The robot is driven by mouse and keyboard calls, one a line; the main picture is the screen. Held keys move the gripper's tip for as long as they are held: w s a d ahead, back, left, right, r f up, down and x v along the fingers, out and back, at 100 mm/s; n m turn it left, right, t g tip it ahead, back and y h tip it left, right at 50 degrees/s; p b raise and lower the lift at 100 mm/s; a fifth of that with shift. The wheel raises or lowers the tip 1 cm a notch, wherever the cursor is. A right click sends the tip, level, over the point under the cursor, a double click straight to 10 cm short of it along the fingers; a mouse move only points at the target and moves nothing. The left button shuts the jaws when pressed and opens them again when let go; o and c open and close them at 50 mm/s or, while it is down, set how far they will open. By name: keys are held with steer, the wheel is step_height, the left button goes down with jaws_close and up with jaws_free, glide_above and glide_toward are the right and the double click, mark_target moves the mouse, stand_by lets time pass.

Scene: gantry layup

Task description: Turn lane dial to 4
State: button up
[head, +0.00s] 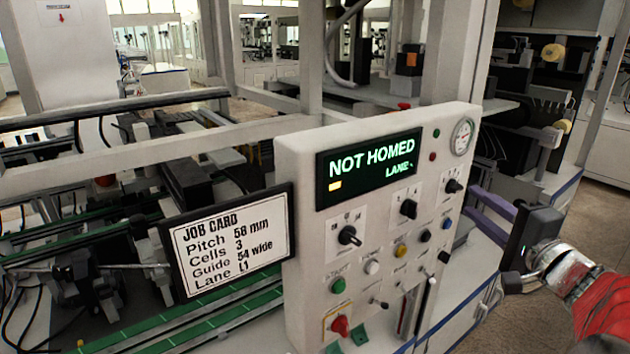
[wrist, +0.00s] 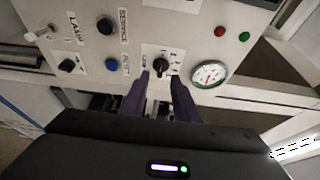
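The upright white control panel (head: 385,165) carries several black rotary dials. The dial nearest the gauge (head: 452,186) is at the panel's upper right; it also shows in the wrist view (wrist: 161,65), with small marks around it. Its label is too small to read, so I cannot tell for sure that it is the lane dial. My gripper (head: 474,202) is at the panel's right side. In the wrist view, its two dark fingers (wrist: 160,82) are apart, with this dial between and just beyond their tips; contact cannot be told. The display (head: 370,165) reads "NOT HOMED" and "LANE -".
A round gauge (head: 463,136) and red and green lamps sit beside the dial. Other dials (head: 408,208), coloured buttons and a red knob (head: 340,325) crowd the panel. A job card (head: 232,240) reading "Lane L1" stands left. Open floor shows at right.

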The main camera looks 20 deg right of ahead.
mark_target(460, 191)
steer(key=shift+w+d, duration=0.1)
steer(key=shift+w, duration=2.35)
steer(key=shift+c, duration=0.3)
jaws_close()
steer(key=shift+d, duration=0.1)
